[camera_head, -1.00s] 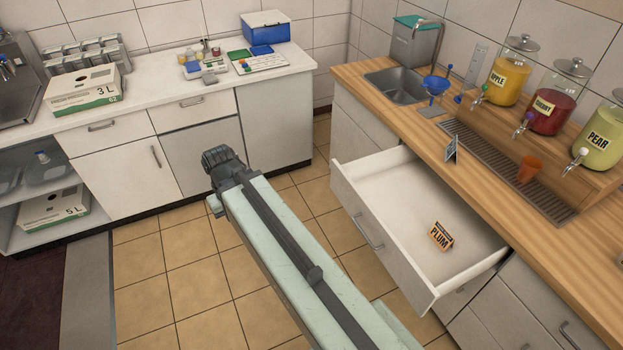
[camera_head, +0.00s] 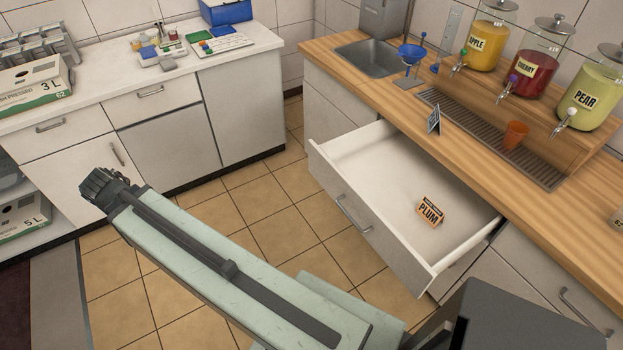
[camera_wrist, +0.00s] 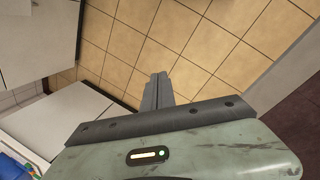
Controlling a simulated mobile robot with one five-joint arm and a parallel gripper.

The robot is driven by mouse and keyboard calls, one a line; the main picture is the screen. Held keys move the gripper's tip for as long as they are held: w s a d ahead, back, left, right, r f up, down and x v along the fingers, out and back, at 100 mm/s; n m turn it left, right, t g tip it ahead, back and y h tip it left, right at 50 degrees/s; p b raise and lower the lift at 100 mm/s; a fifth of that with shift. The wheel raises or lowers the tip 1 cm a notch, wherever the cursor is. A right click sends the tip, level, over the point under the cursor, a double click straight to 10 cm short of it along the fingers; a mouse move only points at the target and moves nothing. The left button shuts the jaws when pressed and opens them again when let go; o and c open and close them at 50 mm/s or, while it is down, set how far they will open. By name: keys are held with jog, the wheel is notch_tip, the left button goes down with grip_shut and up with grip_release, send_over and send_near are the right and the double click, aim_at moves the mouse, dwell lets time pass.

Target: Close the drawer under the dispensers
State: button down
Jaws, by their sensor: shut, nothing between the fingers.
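The drawer (camera_head: 352,226) under the dispensers is pulled far out from the wooden counter. Its white inside shows, with an orange and black PLUM sign (camera_head: 430,211) lying in it. A bar handle (camera_head: 353,213) is on its front. The dispensers on the counter are APPLE (camera_head: 485,44), CHERRY (camera_head: 530,70) and PEAR (camera_head: 588,97). My gripper is at the far end of my arm, left of the drawer and well apart from it. In the wrist view my gripper (camera_wrist: 161,76) is shut and empty, over the tiled floor.
An orange cup (camera_head: 515,135) stands on the drip grate (camera_head: 465,120). A small dark sign (camera_head: 434,120), a blue funnel (camera_head: 412,54) and a sink (camera_head: 375,58) are on the counter. Tiled floor (camera_head: 262,195) is free between the drawer and the white cabinets (camera_head: 170,150).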

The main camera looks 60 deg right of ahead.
jog(key=s+d+f+n+g+h+b, duration=0.1)
jog(key=s+d+f+n+h+b, duration=0.2)
jog(key=d+f+b, duration=0.85)
jog(key=n+g+h+b, duration=0.75)
jog(key=h+b, duration=0.25)
jog(key=b, duration=1)
send_near(318, 167)
jog(key=shift+m, duration=0.25)
jog(key=x, duration=0.7)
jog(key=shift+f, duration=0.1)
jog(key=shift+w, duration=0.1)
